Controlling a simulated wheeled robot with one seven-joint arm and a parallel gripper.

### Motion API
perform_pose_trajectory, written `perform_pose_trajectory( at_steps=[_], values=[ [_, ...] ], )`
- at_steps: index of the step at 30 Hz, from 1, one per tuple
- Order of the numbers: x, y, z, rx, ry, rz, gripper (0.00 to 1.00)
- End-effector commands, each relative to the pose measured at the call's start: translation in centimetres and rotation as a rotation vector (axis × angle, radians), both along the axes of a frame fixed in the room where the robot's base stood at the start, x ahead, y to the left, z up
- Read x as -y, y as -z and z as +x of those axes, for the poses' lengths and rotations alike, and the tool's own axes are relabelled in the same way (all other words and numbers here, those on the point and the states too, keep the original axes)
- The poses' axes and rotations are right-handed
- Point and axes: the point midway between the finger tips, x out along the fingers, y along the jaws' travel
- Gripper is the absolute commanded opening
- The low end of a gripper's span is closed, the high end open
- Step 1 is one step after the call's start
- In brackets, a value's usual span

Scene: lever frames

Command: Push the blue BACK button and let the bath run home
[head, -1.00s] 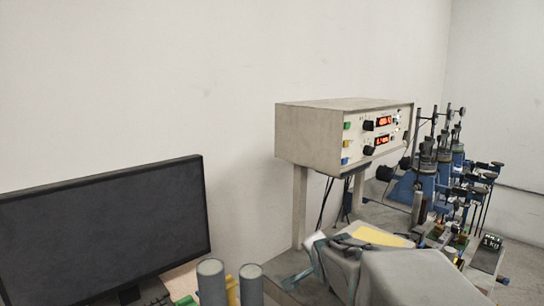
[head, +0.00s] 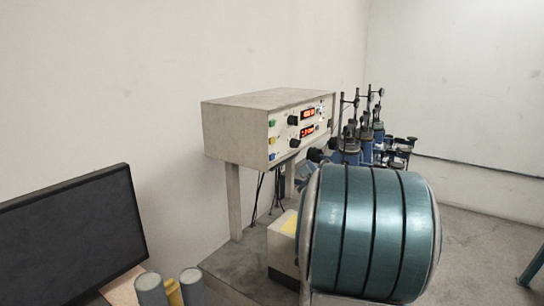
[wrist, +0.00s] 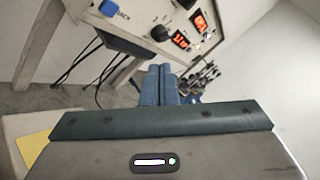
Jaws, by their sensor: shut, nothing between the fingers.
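The control box (head: 240,130) stands raised on posts in the head view. Its front has a green button, the blue button (head: 271,140) and a yellow button in a column, with dark knobs and lit red displays. In the wrist view the blue button (wrist: 108,8) is at the top edge, by a partly cut-off label ending in "ACK". My gripper (wrist: 159,68) shows there as two blue fingers, shut together and empty. The fingers are apart from the blue button, below and right of it in the picture. My teal arm link hides much in the head view. I cannot make out the bath.
Several blue stands with rods (head: 365,135) are behind and right of the control box. A box with a yellow top (head: 283,240) sits under it. A dark monitor (head: 75,235) and grey cylinders (head: 150,288) are at lower left. Cables hang below the control box.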

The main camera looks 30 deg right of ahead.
Motion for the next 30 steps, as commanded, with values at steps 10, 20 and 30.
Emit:
perform_pose_trajectory(
  at_steps=[10,20,30],
  values=[
    [-0.3,0.2,0.6,0.000,0.000,-0.001,0.00],
    [-1.9,0.4,4.5,0.000,-0.001,-0.003,0.00],
    [-3.3,0.1,7.7,-0.001,-0.001,-0.002,0.00]
  ],
)
